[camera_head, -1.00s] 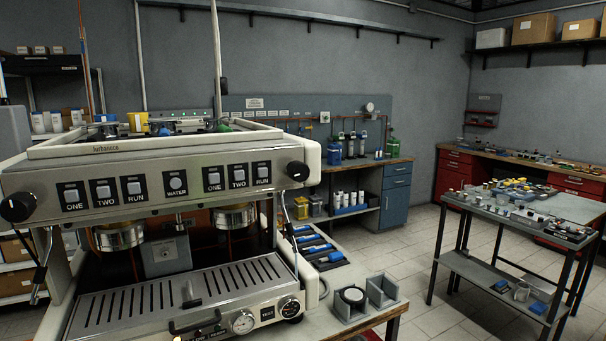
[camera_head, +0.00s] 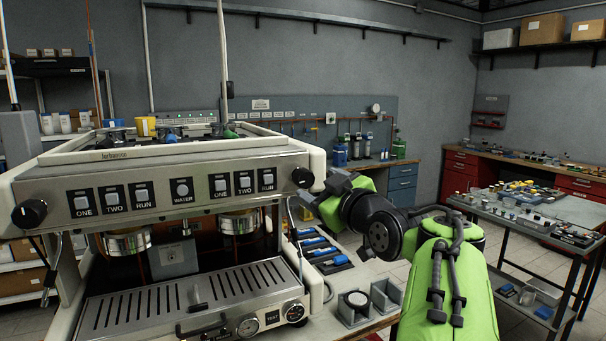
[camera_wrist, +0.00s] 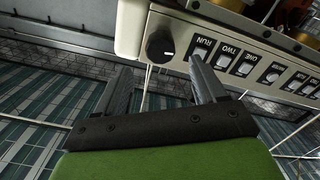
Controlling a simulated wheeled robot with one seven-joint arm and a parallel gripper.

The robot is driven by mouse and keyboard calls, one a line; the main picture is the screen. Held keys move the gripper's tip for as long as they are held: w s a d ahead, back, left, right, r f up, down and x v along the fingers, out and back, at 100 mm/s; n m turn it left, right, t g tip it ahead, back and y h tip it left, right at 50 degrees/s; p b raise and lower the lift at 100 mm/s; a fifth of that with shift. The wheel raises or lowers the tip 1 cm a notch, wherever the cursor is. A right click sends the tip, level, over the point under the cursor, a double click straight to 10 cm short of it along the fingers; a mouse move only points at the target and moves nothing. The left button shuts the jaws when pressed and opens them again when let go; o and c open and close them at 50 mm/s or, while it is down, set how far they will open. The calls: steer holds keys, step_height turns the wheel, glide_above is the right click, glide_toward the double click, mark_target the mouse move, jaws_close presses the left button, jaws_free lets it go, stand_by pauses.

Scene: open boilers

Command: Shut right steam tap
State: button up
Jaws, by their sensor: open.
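The right steam tap is a black round knob (camera_head: 303,177) with a white mark, at the right end of the coffee machine's front panel. In the wrist view, where the panel appears upside down, the knob (camera_wrist: 160,46) shows beyond my fingertips, roughly between their lines. My gripper (camera_head: 314,190) is open and empty, just to the right of the knob in the head view. In the wrist view its two grey fingers (camera_wrist: 161,72) stand apart. The gap to the knob is small, and I cannot tell whether a finger touches it.
Push buttons (camera_head: 240,184) line the panel beside the knob. A second black knob (camera_head: 29,213) is at the panel's left end. A thin steam wand (camera_head: 291,218) hangs below the right knob. Grey holders (camera_head: 384,296) stand on the counter below my arm.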

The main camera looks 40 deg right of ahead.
mark_target(306, 179)
steer(key=p+x, duration=0.1)
steer(key=x, duration=0.6)
steer(key=shift+w, duration=0.3)
steer(key=shift+c, duration=0.2)
steer(key=c, duration=0.9)
